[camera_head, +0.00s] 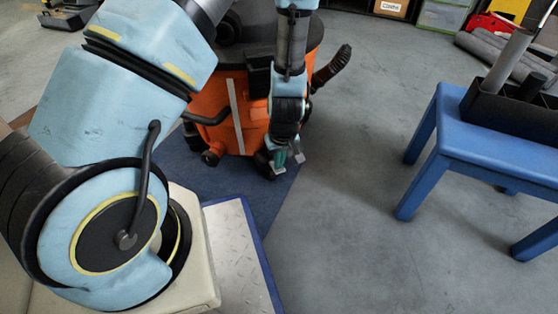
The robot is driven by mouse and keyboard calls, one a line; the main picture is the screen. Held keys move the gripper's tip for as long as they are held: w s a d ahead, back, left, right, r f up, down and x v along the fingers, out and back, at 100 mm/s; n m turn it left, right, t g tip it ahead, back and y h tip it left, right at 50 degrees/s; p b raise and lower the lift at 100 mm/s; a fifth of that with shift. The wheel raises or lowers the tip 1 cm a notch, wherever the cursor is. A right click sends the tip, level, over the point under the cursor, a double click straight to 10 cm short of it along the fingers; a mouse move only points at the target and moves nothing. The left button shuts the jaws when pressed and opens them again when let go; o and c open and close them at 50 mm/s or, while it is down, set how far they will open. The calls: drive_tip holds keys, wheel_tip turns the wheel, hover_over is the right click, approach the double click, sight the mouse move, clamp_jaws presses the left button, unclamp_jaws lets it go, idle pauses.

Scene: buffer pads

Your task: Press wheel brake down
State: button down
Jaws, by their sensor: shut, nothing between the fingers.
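An orange wheeled vacuum (237,110) with a dark lid stands at the back centre, partly on a blue mat. Its small dark front left caster (211,157) shows on the mat. Another dark caster (263,163) is at the lower right of the vacuum, just left of my gripper. My gripper (287,168) points down close to the floor beside this caster, with its fingers shut and empty. I cannot tell whether the fingertips touch the caster. The brake lever is too small and too covered by my gripper to make out.
A blue table (505,152) with a dark holder of tubes (507,105) stands at the right. A dark ribbed hose (333,68) sticks out from the vacuum's right side. Grey floor (365,215) is clear between mat and table.

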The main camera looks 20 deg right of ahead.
drive_tip(key=shift+s, duration=0.1)
drive_tip(key=shift+s+f+t+p, duration=0.45)
drive_tip(key=shift+s+f+t, duration=0.05)
drive_tip(key=shift+t, duration=0.6)
drive_tip(key=shift+s+f+t, duration=0.25)
drive_tip(key=shift+f+t, duration=0.3)
drive_tip(key=shift+t, duration=0.45)
drive_tip(key=shift+w, duration=0.1)
drive_tip(key=shift+r, duration=0.1)
drive_tip(key=shift+r+p, duration=0.7)
drive_tip(key=shift+p, duration=0.3)
